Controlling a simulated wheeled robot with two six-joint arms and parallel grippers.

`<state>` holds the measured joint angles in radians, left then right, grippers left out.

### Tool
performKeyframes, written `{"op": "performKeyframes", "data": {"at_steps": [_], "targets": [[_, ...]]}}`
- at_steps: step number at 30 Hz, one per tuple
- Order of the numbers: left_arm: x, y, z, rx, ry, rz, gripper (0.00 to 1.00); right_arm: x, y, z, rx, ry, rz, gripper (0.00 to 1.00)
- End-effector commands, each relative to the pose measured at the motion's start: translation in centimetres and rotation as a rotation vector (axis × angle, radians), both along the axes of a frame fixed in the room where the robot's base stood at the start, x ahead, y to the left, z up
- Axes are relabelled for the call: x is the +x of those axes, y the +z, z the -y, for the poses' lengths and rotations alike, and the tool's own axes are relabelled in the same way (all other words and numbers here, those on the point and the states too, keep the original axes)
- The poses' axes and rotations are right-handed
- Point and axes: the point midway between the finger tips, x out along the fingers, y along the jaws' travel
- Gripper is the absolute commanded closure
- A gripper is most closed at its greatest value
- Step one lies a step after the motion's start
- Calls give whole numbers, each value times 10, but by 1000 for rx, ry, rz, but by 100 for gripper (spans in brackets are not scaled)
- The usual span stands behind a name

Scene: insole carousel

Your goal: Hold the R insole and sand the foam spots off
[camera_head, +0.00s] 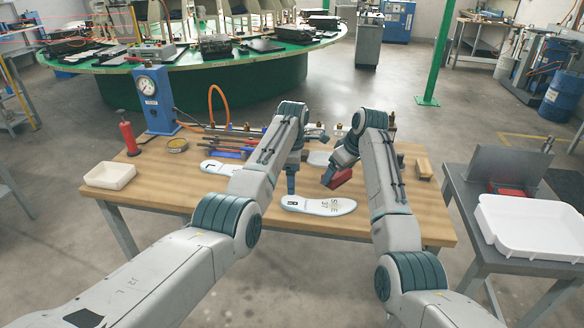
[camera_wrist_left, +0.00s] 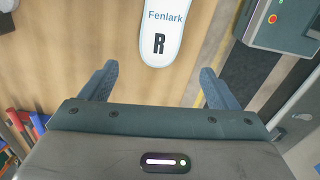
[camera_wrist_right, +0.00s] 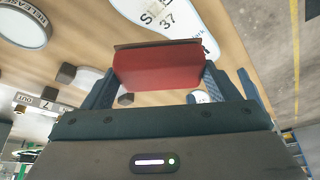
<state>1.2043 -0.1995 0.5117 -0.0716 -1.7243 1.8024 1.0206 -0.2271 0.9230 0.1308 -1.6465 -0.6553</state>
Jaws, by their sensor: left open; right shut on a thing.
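The white R insole (camera_head: 312,206) lies flat near the table's front edge, its R end to the left. A pale yellowish patch shows by its "SIZE 37" print in the right wrist view (camera_wrist_right: 150,14). My left gripper (camera_head: 291,188) is open just above the R end; in the left wrist view that end (camera_wrist_left: 161,20) lies ahead, between the fingers' lines and apart from them. My right gripper (camera_head: 331,178) is shut on a red sanding block (camera_head: 342,178), behind and above the insole's right part. The block (camera_wrist_right: 158,66) fills its jaws; its working face is hidden.
A white bin (camera_head: 530,228) stands on the grey side table.

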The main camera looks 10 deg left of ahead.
Motion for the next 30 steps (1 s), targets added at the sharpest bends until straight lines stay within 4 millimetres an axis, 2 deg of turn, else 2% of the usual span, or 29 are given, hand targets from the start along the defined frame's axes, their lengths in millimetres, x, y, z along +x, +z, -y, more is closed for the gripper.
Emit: {"op": "performKeyframes", "data": {"at_steps": [7, 13, 19, 29, 30], "targets": [[-1, -51, -1, 1, -1, -3, 17, 0, 0, 0, 0, 0, 0, 37], [0, -74, -1, 1, -1, -1, 17, 0, 0, 0, 0, 0, 0, 37], [0, -84, -1, 0, -1, 2, 17, 0, 0, 0, 0, 0, 0, 37], [0, -86, -1, 0, -1, 2, 17, 0, 0, 0, 0, 0, 0, 37], [0, -86, -1, 0, -1, 2, 25, 0, 0, 0, 0, 0, 0, 37]]}}
